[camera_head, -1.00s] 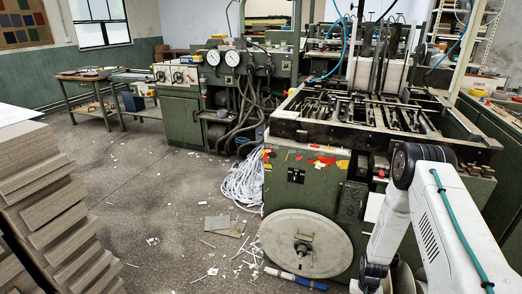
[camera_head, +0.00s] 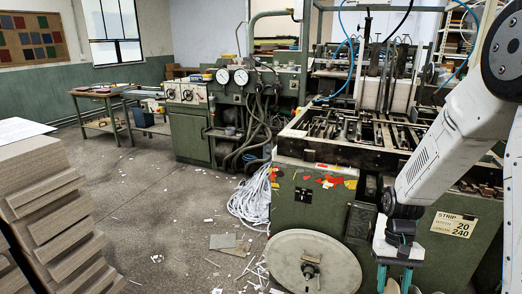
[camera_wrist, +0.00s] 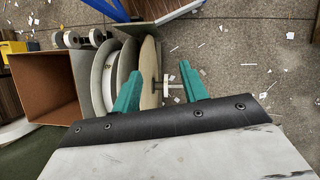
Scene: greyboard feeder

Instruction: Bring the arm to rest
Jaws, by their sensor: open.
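My arm reaches in from the right of the head view, with its white links bent and the wrist hanging down. My gripper (camera_head: 395,279) points downward in front of the green machine (camera_head: 312,202), to the right of its large pale disc (camera_head: 300,268). In the wrist view my gripper (camera_wrist: 161,90) shows two teal fingers spread apart with nothing between them. The disc (camera_wrist: 148,72) shows edge-on behind the fingers, with its hub between them in the picture.
Stacks of greyboard (camera_head: 55,200) stand at the left. White paper strips (camera_head: 250,200) heap beside the machine, and scraps litter the floor. A brown open box (camera_wrist: 45,85) lies left in the wrist view. The floor (camera_head: 150,215) between stacks and machine is mostly clear.

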